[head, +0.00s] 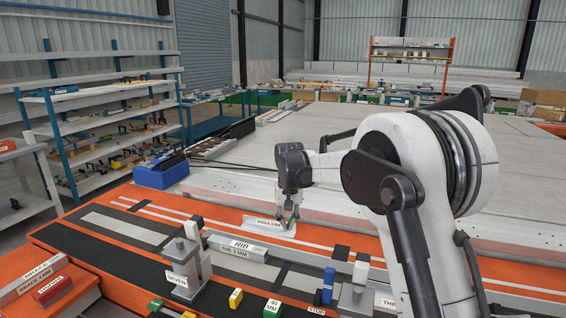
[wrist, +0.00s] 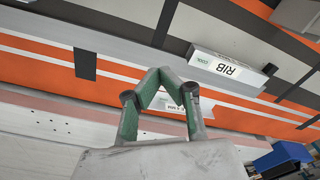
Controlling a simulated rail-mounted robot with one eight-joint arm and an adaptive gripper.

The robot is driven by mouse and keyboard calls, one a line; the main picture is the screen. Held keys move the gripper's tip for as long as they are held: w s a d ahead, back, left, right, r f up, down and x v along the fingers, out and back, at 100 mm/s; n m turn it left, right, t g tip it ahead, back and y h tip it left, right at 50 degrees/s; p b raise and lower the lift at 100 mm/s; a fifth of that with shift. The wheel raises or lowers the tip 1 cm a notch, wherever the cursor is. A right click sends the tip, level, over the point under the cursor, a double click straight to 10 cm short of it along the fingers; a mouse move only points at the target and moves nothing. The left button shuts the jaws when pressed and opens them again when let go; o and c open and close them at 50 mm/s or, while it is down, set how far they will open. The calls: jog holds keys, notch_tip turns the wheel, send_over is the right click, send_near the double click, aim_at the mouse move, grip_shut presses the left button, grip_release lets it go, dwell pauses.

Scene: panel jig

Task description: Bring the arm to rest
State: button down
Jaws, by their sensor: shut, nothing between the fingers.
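My gripper (head: 289,218) hangs at the end of my arm, over the far part of the orange and black jig bench (head: 130,222). In the wrist view my gripper (wrist: 163,77) shows its green-lined fingers closed together at the tips, with nothing held. A pale labelled angle piece (head: 266,227) lies right by the fingertips in the head view. Part of this piece (wrist: 170,106) shows between and behind the fingers in the wrist view. I cannot tell whether the fingers touch it.
A grey block labelled RIB (head: 238,251) lies nearer on the bench, beside a metal clamp post (head: 183,262). A blue bin (head: 161,171) stands to the left. A blue block (head: 328,286) and a yellow block (head: 236,298) stand in front. The large pale panel (head: 240,183) behind is mostly clear.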

jog(key=s+d+r+t, duration=0.2)
jog(key=s+d+r, duration=0.45)
jog(key=s, duration=0.35)
jog(key=s+d+r+t, duration=0.1)
jog(key=s+d+r, duration=0.5)
jog(key=s+r, duration=0.25)
jog(key=s+d+f+t, duration=0.1)
jog(key=s+d+f, duration=0.1)
jog(key=s, duration=0.6)
jog(key=s+d+f+m+t, duration=0.1)
jog(key=s+d+f, duration=0.1)
jog(key=s, duration=0.6)
jog(key=s+d+f+t, duration=0.1)
jog(key=s+d+f, duration=0.1)
jog(key=s, duration=0.6)
jog(key=shift+d+m, duration=0.4)
jog(key=shift+d, duration=0.2)
